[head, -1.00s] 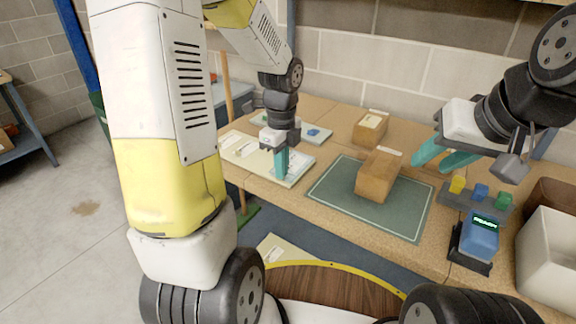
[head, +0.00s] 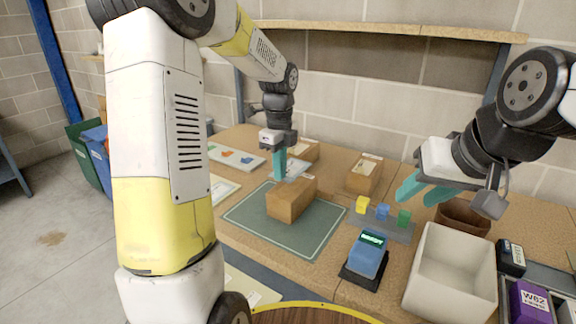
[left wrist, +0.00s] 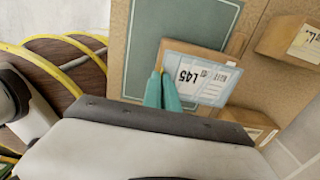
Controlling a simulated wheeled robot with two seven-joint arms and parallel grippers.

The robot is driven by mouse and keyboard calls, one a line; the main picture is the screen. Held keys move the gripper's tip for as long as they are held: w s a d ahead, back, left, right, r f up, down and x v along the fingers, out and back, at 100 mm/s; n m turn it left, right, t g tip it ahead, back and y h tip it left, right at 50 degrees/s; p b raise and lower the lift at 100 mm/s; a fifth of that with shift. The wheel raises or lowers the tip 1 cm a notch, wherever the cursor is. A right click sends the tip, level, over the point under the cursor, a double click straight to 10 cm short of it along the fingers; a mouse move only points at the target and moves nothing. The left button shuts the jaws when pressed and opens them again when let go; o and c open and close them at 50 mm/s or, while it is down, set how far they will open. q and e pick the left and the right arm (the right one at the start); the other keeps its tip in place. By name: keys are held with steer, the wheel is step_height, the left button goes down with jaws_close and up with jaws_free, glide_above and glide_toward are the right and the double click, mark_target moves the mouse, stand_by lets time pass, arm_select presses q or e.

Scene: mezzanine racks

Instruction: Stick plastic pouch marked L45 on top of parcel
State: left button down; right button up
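The plastic pouch marked L45 (left wrist: 203,78) is clear and pale with a printed label. My left gripper (head: 279,165) is shut on one edge of it; its teal fingers also show in the left wrist view (left wrist: 163,92). In the head view the pouch (head: 297,169) is over the brown parcel (head: 288,202), which lies on a green mat (head: 243,216). In the left wrist view the pouch covers much of the parcel (left wrist: 237,44). I cannot tell whether the pouch touches the parcel's top. My right gripper (head: 424,188) is empty and open, over the right of the bench.
Other brown boxes (head: 364,174) stand behind the mat. A READY device (head: 367,256), a row of coloured blocks (head: 381,211) and a white bin (head: 454,270) are to the right. A tray with coloured pieces (head: 232,157) lies at the back left.

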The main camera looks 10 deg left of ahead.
mark_target(280, 198)
arm_select(q)
steer(key=shift+f, duration=2.6)
steer(key=shift+f, duration=0.5)
stand_by(0.5)
steer(key=c, duration=1.6)
jaws_free()
steer(key=shift+o, duration=0.4)
steer(key=shift+o, duration=1.1)
steer(key=shift+r, duration=3.55)
